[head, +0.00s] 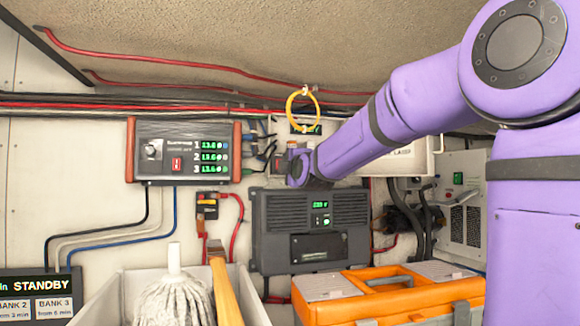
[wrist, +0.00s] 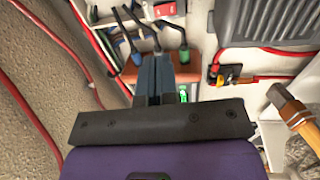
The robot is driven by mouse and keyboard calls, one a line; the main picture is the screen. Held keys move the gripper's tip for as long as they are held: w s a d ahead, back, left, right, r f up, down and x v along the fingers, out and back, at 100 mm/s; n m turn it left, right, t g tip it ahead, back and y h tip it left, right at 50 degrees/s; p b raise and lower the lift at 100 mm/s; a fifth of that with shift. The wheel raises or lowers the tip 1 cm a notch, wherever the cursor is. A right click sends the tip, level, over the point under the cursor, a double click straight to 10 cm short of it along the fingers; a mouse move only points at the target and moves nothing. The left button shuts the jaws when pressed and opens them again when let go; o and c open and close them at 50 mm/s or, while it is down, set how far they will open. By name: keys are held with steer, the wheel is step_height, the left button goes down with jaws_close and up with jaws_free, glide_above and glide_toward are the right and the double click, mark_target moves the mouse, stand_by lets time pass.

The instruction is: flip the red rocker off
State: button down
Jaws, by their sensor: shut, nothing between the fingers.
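The red rocker (head: 176,164) sits low on the dark front of a wooden-ended charger box (head: 152,130), left of its green readouts. I cannot tell which way the rocker is tipped. My gripper is shut and empty; in the wrist view its fingers (wrist: 153,70) lie together, pointing at the charger's cabled end (wrist: 130,72). In the head view my wrist is right of the charger, above the grey unit, apart from the rocker. In the wrist view a green readout (wrist: 183,94) shows beside the fingers, and the rocker is hidden.
Cables leave the charger's right end. A grey unit (head: 270,207) with a green display and a fuse block (head: 207,205) are below. An orange toolbox (head: 345,313), a mop (head: 172,300) and a wooden handle (head: 226,292) stand in front. A yellow cable loop (head: 290,108) hangs above.

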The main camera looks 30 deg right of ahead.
mark_target(278, 159)
steer(key=x, duration=1.1)
steer(key=shift+w+r, duration=0.1)
steer(key=shift+w, duration=0.1)
steer(key=shift+r, duration=0.3)
steer(key=shift+s, duration=0.15)
